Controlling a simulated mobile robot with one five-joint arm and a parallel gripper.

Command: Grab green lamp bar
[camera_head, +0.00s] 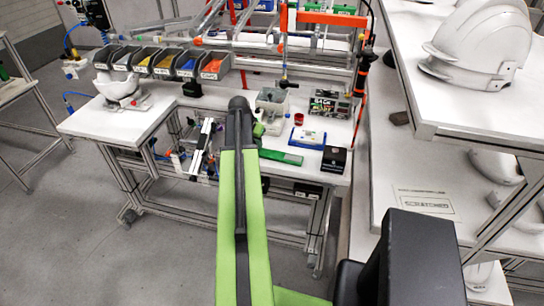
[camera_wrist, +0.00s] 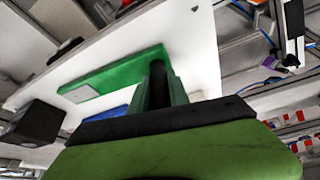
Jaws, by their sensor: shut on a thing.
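The green lamp bar (camera_head: 281,156) lies over the front part of the white workbench, just right of my arm, with its left end by the arm. In the wrist view the green lamp bar (camera_wrist: 112,78) is a long flat bar with a pale patch near its far left end. My gripper (camera_wrist: 160,84) is shut on its near right end. The jaws hide that end. I cannot tell whether the bar touches the bench. In the head view my arm hides the jaws.
A blue-edged card (camera_head: 308,138) and a black box (camera_head: 334,159) sit right of the bar on the workbench (camera_head: 215,101). Grey bins (camera_head: 163,62) line its back left. A shelf (camera_head: 470,110) with white helmet shells (camera_head: 480,45) stands close on the right.

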